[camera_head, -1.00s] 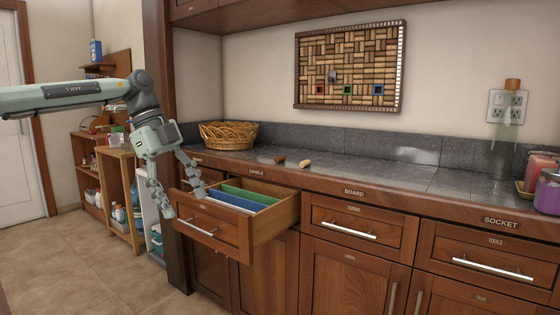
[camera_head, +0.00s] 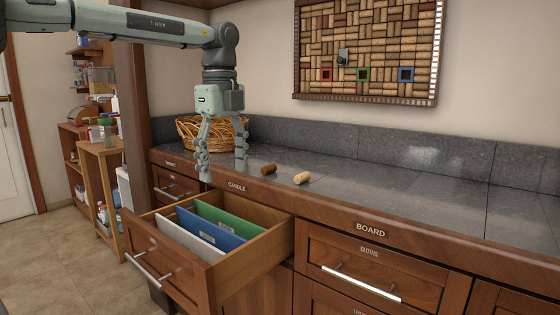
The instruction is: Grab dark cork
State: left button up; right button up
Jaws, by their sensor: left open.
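The dark cork (camera_head: 268,169) lies on the grey stone counter near its front edge. A light cork (camera_head: 301,178) lies just to its right. My left gripper (camera_head: 222,176) points down at the counter's front edge, to the left of the dark cork, with its fingers spread and nothing between them. The right finger is close to the dark cork, with a small gap showing in the picture. My right gripper is not in view.
A wicker basket (camera_head: 187,131) stands on the counter behind my left gripper. An open drawer (camera_head: 272,245) with blue, green and white folders juts out below. A cork board (camera_head: 385,48) hangs on the wall. The counter (camera_head: 420,195) to the right is clear.

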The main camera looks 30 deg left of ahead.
aim_at(271, 169)
jog(key=i+j, duration=0.2)
jog(key=i, duration=0.25)
jog(key=i+j, duration=0.25)
jog(key=i, duration=0.2)
